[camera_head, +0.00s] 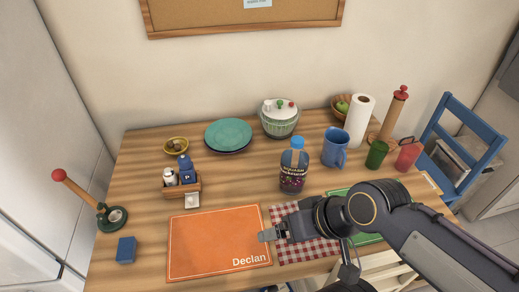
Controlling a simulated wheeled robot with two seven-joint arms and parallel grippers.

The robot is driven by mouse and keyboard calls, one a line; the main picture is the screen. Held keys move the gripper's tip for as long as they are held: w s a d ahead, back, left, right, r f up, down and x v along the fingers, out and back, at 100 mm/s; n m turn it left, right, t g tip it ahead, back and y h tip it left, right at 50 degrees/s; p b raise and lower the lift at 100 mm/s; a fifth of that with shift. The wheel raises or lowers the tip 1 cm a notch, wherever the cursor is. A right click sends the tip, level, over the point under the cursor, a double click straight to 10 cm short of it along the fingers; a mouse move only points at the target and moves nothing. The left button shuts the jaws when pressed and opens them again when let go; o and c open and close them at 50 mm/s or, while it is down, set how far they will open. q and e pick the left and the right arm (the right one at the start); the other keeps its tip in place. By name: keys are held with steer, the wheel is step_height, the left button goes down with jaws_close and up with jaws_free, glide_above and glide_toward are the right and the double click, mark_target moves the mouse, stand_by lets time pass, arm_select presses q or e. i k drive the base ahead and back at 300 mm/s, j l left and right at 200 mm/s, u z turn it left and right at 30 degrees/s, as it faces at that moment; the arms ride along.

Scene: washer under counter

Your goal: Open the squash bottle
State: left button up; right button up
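The squash bottle (293,182) stands upright on the wooden table, right of the middle. It has a dark purple body, a label with berries and a blue cap (297,143), which is on. My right gripper (267,236) reaches in from the right, low over the front of the table, by the right edge of the orange mat. It is in front of the bottle and apart from it. I cannot tell if its fingers are open or shut. My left gripper is not in view.
An orange mat (205,240) and a red checked cloth (309,250) lie at the front. A wooden caddy (180,190) is left. Bare table lies between caddy and bottle.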

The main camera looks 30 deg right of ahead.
mark_target(294, 163)
steer(key=z, duration=1.25)
